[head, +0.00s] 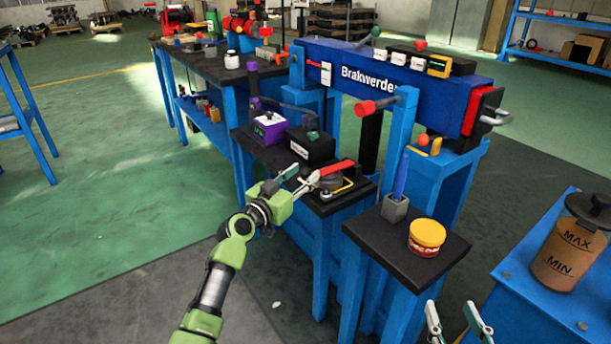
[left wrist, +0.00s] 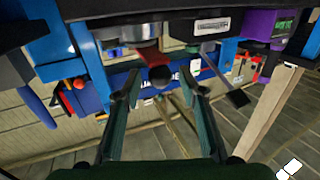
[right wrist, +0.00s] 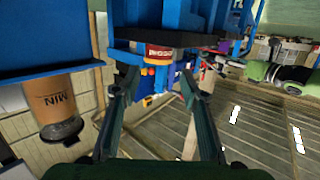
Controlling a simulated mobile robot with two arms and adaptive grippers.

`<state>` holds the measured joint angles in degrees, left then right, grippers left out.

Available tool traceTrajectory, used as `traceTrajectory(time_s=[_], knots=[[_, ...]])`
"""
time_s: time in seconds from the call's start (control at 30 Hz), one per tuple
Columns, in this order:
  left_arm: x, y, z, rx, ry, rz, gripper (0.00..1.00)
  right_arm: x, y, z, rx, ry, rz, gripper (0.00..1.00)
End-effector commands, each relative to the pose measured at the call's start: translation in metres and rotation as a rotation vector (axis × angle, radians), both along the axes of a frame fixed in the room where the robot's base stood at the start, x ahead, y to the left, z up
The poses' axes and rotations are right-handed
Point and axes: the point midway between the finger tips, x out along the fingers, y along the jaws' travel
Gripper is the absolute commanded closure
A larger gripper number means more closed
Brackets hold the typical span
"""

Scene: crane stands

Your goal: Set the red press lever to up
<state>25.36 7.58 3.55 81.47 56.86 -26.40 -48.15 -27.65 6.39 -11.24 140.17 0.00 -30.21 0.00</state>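A lever with a red grip (head: 337,168) sits on a round dark base on the black bench top, beside a yellow bracket. A second red-gripped lever (head: 374,106) sticks out from the front of the blue machine marked "Brakwerden" (head: 388,82). Which one is the press lever is not labelled. My right gripper (head: 457,318) is open and empty, low at the front.
A yellow-lidded jar (head: 427,234) and a blue rod in a grey holder (head: 397,199) stand on the small black stand. Purple (head: 269,126) and black boxes (head: 309,147) lie behind the lever. A MAX/MIN canister (head: 568,251) stands right.

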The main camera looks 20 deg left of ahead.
Motion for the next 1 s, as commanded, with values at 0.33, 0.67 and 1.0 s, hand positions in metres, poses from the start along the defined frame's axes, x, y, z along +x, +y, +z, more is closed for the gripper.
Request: traceTrajectory(time_s=[0.33, 0.67, 1.0], knots=[[0.019, -0.005, 0.0, 0.0, 0.0, 0.0, 0.62, 0.004, 0.005, 0.025, 0.029, -0.115, 0.007, 0.6], [0.018, -0.005, 0.0, 0.0, 0.001, 0.0, 0.93, 0.004, 0.005, 0.026, 0.029, -0.115, 0.007, 0.6], [0.019, -0.005, 0.001, 0.003, 0.004, 0.0, 1.0, 0.004, 0.004, 0.023, 0.026, -0.099, 0.007, 0.6]])
